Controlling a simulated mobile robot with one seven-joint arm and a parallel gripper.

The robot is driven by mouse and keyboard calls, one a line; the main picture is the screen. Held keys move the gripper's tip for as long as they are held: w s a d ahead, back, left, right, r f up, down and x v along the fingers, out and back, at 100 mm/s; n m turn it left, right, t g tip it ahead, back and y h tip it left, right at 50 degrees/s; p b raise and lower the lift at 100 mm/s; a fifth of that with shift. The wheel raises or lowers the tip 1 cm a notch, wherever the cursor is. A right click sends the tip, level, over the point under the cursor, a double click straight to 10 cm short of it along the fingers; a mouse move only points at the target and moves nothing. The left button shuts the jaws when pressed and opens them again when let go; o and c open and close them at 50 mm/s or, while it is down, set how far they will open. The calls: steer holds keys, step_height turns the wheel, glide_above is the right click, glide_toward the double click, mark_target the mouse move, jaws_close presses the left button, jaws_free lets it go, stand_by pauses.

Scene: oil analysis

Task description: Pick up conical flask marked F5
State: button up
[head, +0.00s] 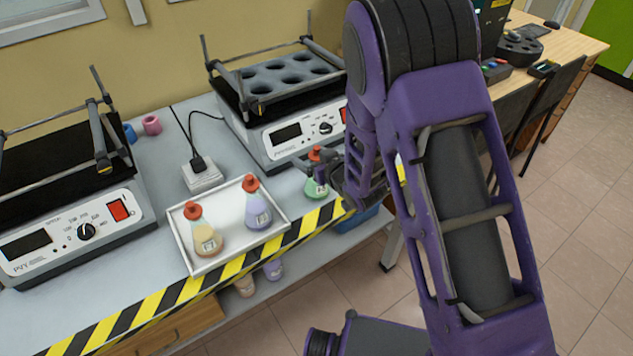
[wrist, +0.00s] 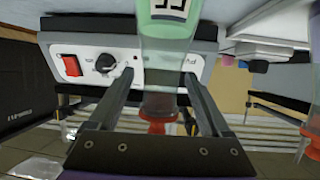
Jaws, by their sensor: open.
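A conical flask (head: 317,188) with green liquid and a red stopper stands on the bench by the striped edge, right of the white tray. In the wrist view the green flask (wrist: 168,45) appears upside down, with its neck and red stopper between the two fingers. Its label is partly cut off at the top edge and I cannot read it fully. My gripper (head: 320,172) is at this flask in the head view, partly hiding it. In the wrist view my gripper (wrist: 162,80) is open, its fingers on both sides of the neck.
The white tray (head: 183,243) holds a yellow flask (head: 208,240) and a purple flask (head: 258,210), both red-stoppered. Shaker machines (head: 290,135) stand behind and at left (head: 75,235). A white power socket (head: 202,175) lies behind the tray. More flasks (head: 273,269) sit on a lower shelf.

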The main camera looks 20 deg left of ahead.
steer(key=shift+w+a, duration=0.15)
steer(key=shift+w, duration=0.05)
jaws_close()
stand_by(0.3)
stand_by(1.0)
